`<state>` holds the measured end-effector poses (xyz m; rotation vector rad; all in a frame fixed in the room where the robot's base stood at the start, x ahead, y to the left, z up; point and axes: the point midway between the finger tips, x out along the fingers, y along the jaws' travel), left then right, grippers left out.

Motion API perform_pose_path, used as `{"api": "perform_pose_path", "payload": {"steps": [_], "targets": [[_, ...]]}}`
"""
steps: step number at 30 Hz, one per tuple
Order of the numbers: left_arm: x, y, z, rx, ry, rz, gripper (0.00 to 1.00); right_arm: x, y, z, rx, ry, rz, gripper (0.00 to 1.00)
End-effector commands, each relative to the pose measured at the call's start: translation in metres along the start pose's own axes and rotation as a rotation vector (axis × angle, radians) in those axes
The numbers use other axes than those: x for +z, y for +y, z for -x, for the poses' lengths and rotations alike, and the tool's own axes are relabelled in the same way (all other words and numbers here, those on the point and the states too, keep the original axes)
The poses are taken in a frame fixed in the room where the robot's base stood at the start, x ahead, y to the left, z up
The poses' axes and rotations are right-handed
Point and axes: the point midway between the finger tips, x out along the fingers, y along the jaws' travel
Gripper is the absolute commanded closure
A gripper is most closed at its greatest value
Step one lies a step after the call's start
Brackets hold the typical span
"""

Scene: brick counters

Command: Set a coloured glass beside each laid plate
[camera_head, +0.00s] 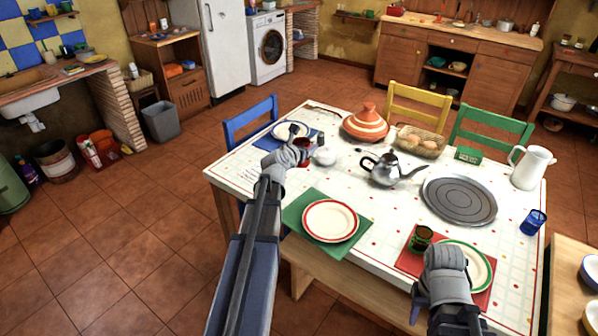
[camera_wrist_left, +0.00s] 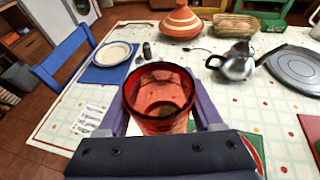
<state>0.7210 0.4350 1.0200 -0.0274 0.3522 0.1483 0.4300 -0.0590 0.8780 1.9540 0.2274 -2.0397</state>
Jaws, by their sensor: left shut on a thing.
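My left gripper (camera_head: 299,149) is shut on a red glass (camera_wrist_left: 160,95), which is upright and open at the top. In the head view the glass (camera_head: 304,144) is mostly hidden by my wrist. It is near a plate with a dark rim (camera_head: 290,130) on a blue mat (camera_head: 268,142). A red-rimmed plate (camera_head: 330,221) lies on a green mat (camera_head: 297,212). A green glass (camera_head: 421,238) stands on a red mat (camera_head: 408,263), left of a green-rimmed plate (camera_head: 481,264). A blue glass (camera_head: 533,222) stands at the right edge. My right gripper (camera_head: 440,285) is near the green-rimmed plate; its jaws are unclear.
A tagine (camera_head: 367,122), an egg basket (camera_head: 421,141), a metal teapot (camera_head: 387,170), a round grey tray (camera_head: 459,200) and a white jug (camera_head: 531,166) stand on the table. A small white pot (camera_head: 325,157) is right of my left gripper. Chairs border the table.

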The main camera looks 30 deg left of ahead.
Motion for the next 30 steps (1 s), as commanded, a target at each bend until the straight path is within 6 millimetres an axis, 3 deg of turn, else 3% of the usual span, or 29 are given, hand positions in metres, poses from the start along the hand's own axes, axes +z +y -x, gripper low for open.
{"api": "perform_pose_path", "payload": {"steps": [9,15,20,30], "targets": [[-0.08,-0.001,-0.038,-0.108,0.016,-0.036,1.0,-0.005,-0.008,-0.084,0.0,0.0,0.0,0.61],[-0.11,-0.004,-0.051,-0.178,0.006,-0.064,1.0,-0.007,-0.011,-0.118,0.0,0.0,0.001,0.61],[-0.117,-0.006,-0.055,-0.208,-0.002,-0.075,1.0,-0.007,-0.012,-0.129,0.0,0.0,0.001,0.61],[-0.12,-0.006,-0.056,-0.216,-0.004,-0.079,1.0,-0.008,-0.013,-0.132,0.0,0.0,0.001,0.61]]}}
